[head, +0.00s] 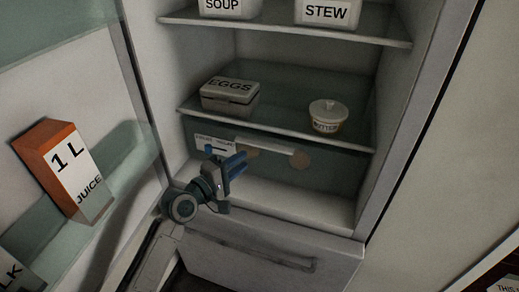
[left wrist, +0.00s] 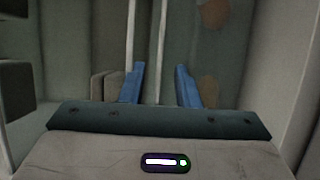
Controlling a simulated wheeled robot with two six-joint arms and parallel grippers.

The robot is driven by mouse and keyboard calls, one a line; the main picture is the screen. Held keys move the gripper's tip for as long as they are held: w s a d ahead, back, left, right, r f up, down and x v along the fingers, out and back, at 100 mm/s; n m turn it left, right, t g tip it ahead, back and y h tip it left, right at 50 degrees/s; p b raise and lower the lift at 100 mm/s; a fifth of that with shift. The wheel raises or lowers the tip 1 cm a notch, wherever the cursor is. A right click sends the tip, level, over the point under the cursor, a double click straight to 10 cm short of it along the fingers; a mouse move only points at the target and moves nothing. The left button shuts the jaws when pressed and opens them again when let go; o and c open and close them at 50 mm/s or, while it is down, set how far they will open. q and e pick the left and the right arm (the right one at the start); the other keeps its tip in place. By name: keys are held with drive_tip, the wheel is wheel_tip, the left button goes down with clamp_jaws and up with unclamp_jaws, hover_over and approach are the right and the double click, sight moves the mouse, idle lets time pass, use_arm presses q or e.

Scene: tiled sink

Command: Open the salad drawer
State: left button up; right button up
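The salad drawer (head: 340,176) sits under the lower fridge shelf. It has a see-through greenish front, a small label at its left and a long white handle (head: 270,146). Round brownish shapes show through the front. My left gripper (head: 235,165) is in front of the drawer's left part, just below the handle in the head view. In the left wrist view its two blue fingers (left wrist: 160,68) are apart, and a pale upright bar, which looks like the handle (left wrist: 161,45), runs between them. I cannot tell whether the fingers touch it. My right gripper is out of view.
The egg box (head: 229,97) and butter tub (head: 327,115) stand on the shelf above. The open door with a juice carton (head: 66,170) is close on the left. A closed lower drawer (head: 270,255) lies below. The fridge's right wall (head: 405,100) bounds the space.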

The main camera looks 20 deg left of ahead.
use_arm(q)
drive_tip(key=x, duration=0.8)
drive_tip(key=shift+w+d, duration=0.15)
drive_tip(key=shift+w, duration=0.05)
